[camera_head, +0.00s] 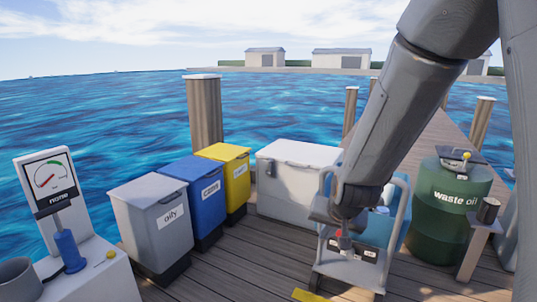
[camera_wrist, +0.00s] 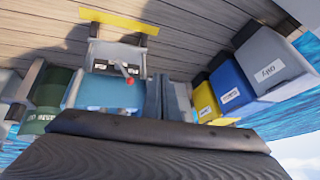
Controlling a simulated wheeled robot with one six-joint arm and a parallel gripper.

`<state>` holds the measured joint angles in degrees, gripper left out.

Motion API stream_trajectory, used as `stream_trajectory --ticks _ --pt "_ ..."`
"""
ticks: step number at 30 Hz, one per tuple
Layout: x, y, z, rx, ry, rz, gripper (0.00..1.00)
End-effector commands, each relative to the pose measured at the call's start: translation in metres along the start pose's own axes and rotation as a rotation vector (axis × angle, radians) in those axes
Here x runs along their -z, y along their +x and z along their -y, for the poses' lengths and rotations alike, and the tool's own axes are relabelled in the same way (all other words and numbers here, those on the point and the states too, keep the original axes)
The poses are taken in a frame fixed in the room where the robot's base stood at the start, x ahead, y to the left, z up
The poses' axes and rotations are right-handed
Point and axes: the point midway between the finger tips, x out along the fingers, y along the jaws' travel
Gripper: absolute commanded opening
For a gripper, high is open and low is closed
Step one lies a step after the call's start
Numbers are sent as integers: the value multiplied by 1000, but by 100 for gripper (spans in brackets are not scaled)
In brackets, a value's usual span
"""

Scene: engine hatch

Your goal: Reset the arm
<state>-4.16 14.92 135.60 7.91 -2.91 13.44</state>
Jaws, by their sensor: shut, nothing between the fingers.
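My arm reaches down from the upper right in the head view. My gripper (camera_head: 341,213) is at its lower end, shut and empty, in front of the blue and grey cart (camera_head: 398,222). The fingertips are small and dark there, and the arm hides part of the cart. In the wrist view the same cart (camera_wrist: 92,92) appears upside down, with a small red-tipped lever (camera_wrist: 129,80) on its panel. A dark ridged shape fills the bottom of that view.
A grey "oily" bin (camera_head: 150,225), a blue bin (camera_head: 197,190) and a yellow bin (camera_head: 228,172) stand left of a white chest (camera_head: 292,165). A green waste oil drum (camera_head: 448,215) stands right. A gauge stand (camera_head: 50,185) is at far left. Open planks lie in front.

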Motion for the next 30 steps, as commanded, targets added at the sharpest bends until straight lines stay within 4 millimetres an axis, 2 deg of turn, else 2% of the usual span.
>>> stream_trajectory --ticks 1,6,9,15,24,30 --pt "-14 -20 7 4 -39 47 0" --pt "-73 -81 11 -9 -187 234 0" --pt "-100 -108 9 -12 -250 316 0" --pt "-139 -148 3 -15 -344 434 0" --pt "-183 -197 -12 -17 -455 571 0" --pt "-171 -207 -17 -35 -424 567 0"
